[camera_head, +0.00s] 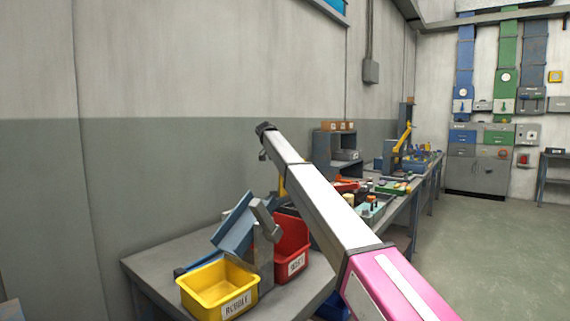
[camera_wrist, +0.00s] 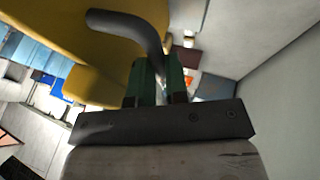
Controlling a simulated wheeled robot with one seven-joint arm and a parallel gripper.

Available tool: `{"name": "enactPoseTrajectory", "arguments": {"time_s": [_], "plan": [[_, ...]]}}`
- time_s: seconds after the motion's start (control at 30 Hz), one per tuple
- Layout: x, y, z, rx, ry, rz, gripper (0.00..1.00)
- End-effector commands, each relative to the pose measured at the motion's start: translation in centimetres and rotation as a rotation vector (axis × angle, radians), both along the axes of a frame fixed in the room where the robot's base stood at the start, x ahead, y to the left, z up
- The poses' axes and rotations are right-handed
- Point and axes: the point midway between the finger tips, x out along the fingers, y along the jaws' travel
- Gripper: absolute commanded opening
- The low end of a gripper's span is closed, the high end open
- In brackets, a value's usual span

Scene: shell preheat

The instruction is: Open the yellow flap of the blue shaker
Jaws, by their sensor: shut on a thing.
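In the wrist view, my gripper (camera_wrist: 158,78) has its dark green fingers closed on a dark grey curved bar (camera_wrist: 130,22). The bar bends across a broad yellow surface (camera_wrist: 60,25), which looks like the flap. Whether bar and surface are joined is hard to see. In the head view, my arm slants across the picture and my gripper is not visible. A tilted blue panel (camera_head: 232,224), perhaps part of the blue shaker, stands on the near bench. A small yellow piece (camera_head: 282,186) shows beside my arm, partly hidden by it.
A yellow bin (camera_head: 218,288) and a red bin (camera_head: 292,243) stand on the grey bench (camera_head: 150,264) by a grey upright post. The bench runs on to the right with several small items. A wall rises close behind. The floor (camera_head: 490,235) at right is clear.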

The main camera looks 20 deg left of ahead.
Motion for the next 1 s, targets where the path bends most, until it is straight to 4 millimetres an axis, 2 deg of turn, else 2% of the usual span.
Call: {"name": "enactPoseTrajectory", "arguments": {"time_s": [0.03,0.23,0.93,0.97,1.0], "plan": [[0.1,0.2,-1.2,-0.032,0.025,-0.005,0.0],[0.3,0.9,-1.9,-0.124,0.053,-0.006,0.0],[0.3,1.1,-2.4,-0.187,0.071,-0.01,0.0],[0.3,1.1,-2.4,-0.187,0.071,-0.01,0.25],[0.3,1.1,-2.3,-0.187,0.07,-0.009,0.38]]}}
